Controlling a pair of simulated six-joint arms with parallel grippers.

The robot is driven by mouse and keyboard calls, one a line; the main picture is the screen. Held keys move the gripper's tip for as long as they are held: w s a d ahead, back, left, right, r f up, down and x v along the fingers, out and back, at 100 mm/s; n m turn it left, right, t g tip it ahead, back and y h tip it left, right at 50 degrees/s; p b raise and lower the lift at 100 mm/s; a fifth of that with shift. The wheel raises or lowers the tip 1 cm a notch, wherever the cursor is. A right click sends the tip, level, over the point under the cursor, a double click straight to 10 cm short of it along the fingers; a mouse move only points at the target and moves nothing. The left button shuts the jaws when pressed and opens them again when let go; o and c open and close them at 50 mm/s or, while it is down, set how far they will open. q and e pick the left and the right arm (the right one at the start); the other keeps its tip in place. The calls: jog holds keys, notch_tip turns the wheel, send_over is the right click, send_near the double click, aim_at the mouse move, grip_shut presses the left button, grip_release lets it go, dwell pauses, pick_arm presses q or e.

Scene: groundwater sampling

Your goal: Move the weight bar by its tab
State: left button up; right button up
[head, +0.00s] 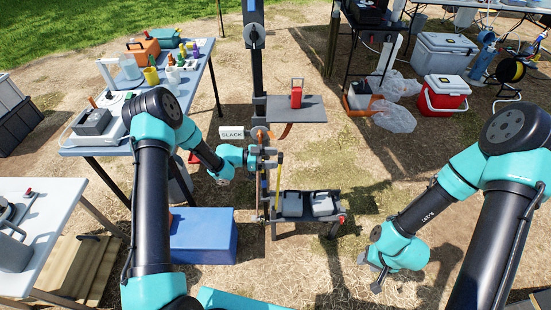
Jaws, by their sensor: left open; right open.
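I cannot tell for sure which part is the weight bar or its tab. A thin upright bar with a yellow upper part (279,170) stands by the dark post, near my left gripper. A red block with a loop handle (296,95) stands on a grey shelf (315,110) fixed to the post. My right gripper (371,272) is open and low over the straw ground at the right, apart from everything.
A wheeled cart with grey boxes (308,204) stands below the shelf. A blue box (203,236) sits left of it. A table with bottles (200,85) is at the left. A red cooler (444,95) stands at the back right. The ground right of the post is open.

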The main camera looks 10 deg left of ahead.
pick_arm(q)
jog(key=v, duration=1.6)
jog(key=shift+d, duration=0.1)
jog(key=s+d+f+n+t+y, duration=0.1)
jog(key=d+f+n+t+y, duration=0.3)
jog(key=d+f+n+y, duration=0.5)
jog(key=s+f+n+g+y, duration=0.1)
jog(key=s+n+g+y, duration=0.3)
jog(key=s, duration=2)
jog(key=n+g, duration=0.3)
jog(key=n, duration=0.1)
jog(key=shift+s+d, duration=0.15)
jog(key=shift+d, duration=0.15)
